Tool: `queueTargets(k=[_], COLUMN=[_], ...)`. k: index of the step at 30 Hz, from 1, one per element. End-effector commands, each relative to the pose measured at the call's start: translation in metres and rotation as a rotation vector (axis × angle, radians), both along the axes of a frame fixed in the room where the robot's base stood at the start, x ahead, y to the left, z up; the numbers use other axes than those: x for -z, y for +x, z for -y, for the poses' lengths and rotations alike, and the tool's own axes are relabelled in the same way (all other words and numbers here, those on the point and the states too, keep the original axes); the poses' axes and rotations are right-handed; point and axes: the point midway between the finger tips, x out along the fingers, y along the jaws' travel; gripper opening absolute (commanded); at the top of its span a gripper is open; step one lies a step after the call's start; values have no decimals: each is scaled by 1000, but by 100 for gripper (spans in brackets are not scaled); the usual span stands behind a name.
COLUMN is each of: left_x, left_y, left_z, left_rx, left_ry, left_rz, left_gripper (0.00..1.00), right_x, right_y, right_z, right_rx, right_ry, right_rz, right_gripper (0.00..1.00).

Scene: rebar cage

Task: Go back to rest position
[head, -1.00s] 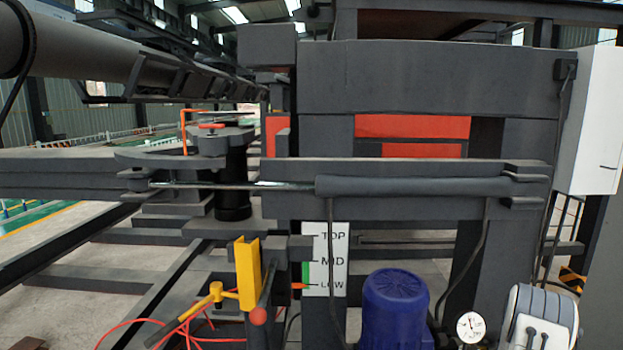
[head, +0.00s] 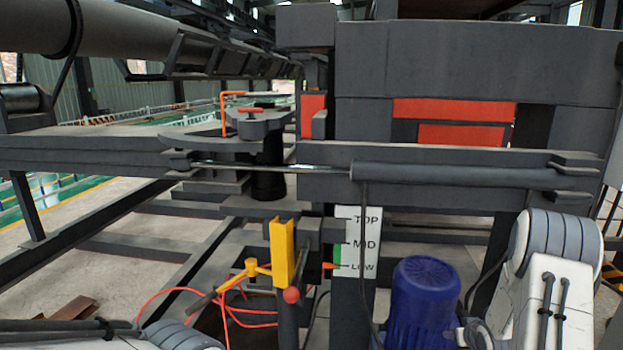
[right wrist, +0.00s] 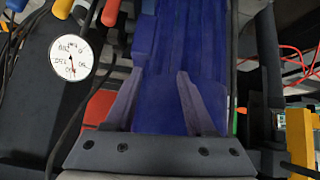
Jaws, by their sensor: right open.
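My right gripper (right wrist: 158,85) shows in the right wrist view with its two fingers apart and nothing between them. The blue motor (right wrist: 160,30) fills the background behind the fingers; whether they touch it I cannot tell. In the head view my right arm comes in at the lower right, beside the blue motor (head: 424,300), and its gripper is not visible there. Part of my left arm shows along the bottom left edge. My left gripper is out of view.
A yellow post (head: 283,253) with a yellow-handled lever stands left of the TOP/MID/LOW scale (head: 357,243). A dark cylinder (head: 440,174) crosses above them. Red cables (head: 165,293) lie at lower left. A dial gauge (right wrist: 73,57) is beside the motor.

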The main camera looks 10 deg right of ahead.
Motion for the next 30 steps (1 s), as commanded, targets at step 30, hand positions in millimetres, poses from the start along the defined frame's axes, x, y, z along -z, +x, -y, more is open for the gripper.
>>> queueTargets(k=[30], left_x=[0], left_y=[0], left_z=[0], left_rx=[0], left_ry=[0], left_rz=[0], left_gripper=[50], right_x=[-182], right_y=[-295], right_z=[-438], right_rx=[-828], right_ry=[6], right_rz=[-747], right_gripper=[55])
